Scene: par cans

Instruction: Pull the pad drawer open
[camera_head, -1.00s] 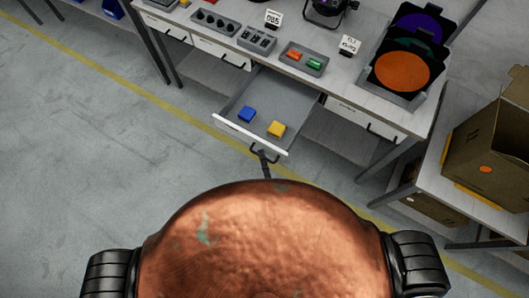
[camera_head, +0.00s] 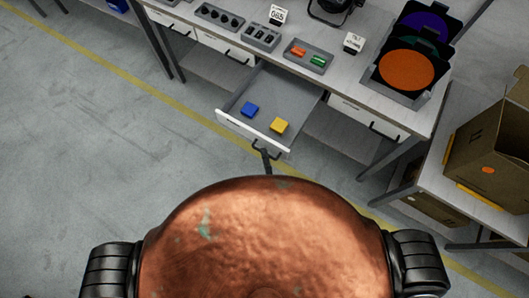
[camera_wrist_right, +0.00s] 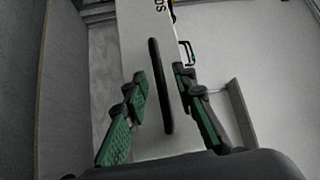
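The pad drawer (camera_head: 255,133) is pulled well out from under the bench. A blue pad (camera_head: 249,109) and a yellow pad (camera_head: 280,125) lie inside it. Its black bar handle (camera_wrist_right: 161,86) shows on the white front in the right wrist view. My right gripper (camera_wrist_right: 160,74) has its green-padded fingers apart, one on each side of the handle, with gaps visible beside the bar. In the head view only a dark bit of the right gripper (camera_head: 265,157) shows at the handle, the rest hidden behind my body. My left gripper is out of view.
The bench top holds a grey tray (camera_head: 308,57) with orange and green pieces, number cards, and a rack with an orange disc (camera_head: 406,70). A shut drawer (camera_head: 368,120) is to the right. A cardboard box (camera_head: 490,140) stands on the right-hand table. The floor at left is clear.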

